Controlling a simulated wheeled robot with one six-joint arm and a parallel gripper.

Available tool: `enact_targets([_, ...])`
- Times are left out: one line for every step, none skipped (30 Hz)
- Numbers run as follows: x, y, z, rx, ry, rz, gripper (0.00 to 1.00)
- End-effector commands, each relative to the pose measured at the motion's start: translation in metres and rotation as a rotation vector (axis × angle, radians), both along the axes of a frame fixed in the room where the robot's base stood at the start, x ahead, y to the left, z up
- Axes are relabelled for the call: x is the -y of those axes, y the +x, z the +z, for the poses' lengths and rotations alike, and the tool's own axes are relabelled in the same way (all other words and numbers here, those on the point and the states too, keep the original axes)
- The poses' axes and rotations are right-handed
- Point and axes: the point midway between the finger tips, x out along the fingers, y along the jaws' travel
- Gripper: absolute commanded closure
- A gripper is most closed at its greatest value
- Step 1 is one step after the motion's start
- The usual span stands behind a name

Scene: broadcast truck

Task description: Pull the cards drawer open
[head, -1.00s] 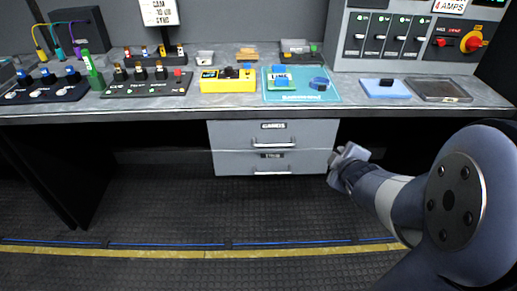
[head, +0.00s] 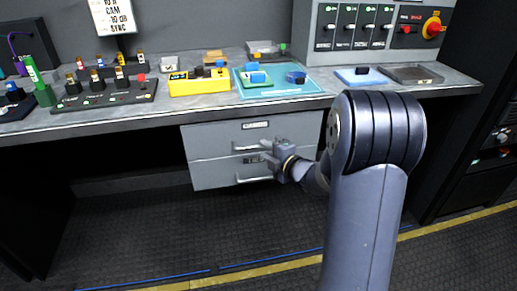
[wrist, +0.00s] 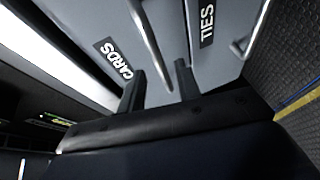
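The cards drawer (head: 215,139) is the upper grey drawer under the worktop, labelled CARDS, and looks shut. Its bar handle (head: 245,149) is partly covered by my gripper in the head view. In the wrist view the handle (wrist: 150,40) runs down toward the gap between my fingers, beside the CARDS label (wrist: 115,58). My gripper (head: 265,151) is open at the right end of this handle, with its fingers (wrist: 160,80) on either side of the handle's line. I cannot tell whether they touch it.
The TIES drawer (head: 210,174) with its own handle (head: 254,180) is directly below, close to my gripper. The worktop (head: 150,117) above holds a yellow box (head: 199,86), a teal mat (head: 275,90) and switch panels. The floor in front is clear.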

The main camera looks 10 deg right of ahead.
Motion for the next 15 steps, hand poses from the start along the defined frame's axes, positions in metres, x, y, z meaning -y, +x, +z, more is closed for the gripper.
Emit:
enact_targets([-0.004, 0.009, -0.004, -0.001, 0.0, 0.002, 0.67])
enact_targets([-0.006, 0.013, -0.004, 0.0, 0.0, 0.002, 0.67])
enact_targets([-0.009, 0.019, -0.005, 0.0, 0.001, 0.002, 0.67])
enact_targets([-0.01, 0.022, -0.006, -0.001, 0.001, 0.001, 0.67])
enact_targets([-0.011, 0.026, -0.007, -0.001, 0.001, 0.0, 0.67])
enact_targets([-0.013, 0.03, -0.007, 0.0, 0.001, 0.001, 0.67])
enact_targets([-0.014, 0.032, -0.007, 0.0, 0.001, 0.001, 0.67])
enact_targets([-0.015, 0.034, -0.008, 0.0, 0.001, 0.001, 0.67])
enact_targets([-0.016, 0.036, -0.008, -0.001, 0.001, 0.0, 0.67])
enact_targets([-0.016, 0.038, -0.009, -0.001, 0.0, -0.001, 0.67])
enact_targets([-0.016, 0.039, -0.009, -0.001, 0.0, -0.001, 0.67])
enact_targets([-0.016, 0.04, -0.009, -0.002, 0.001, -0.002, 0.67])
enact_targets([-0.017, 0.04, -0.009, -0.002, 0.001, -0.002, 0.67])
enact_targets([-0.017, 0.04, -0.009, -0.002, 0.001, -0.002, 0.67])
enact_targets([-0.017, 0.04, -0.009, -0.002, 0.001, -0.002, 0.67])
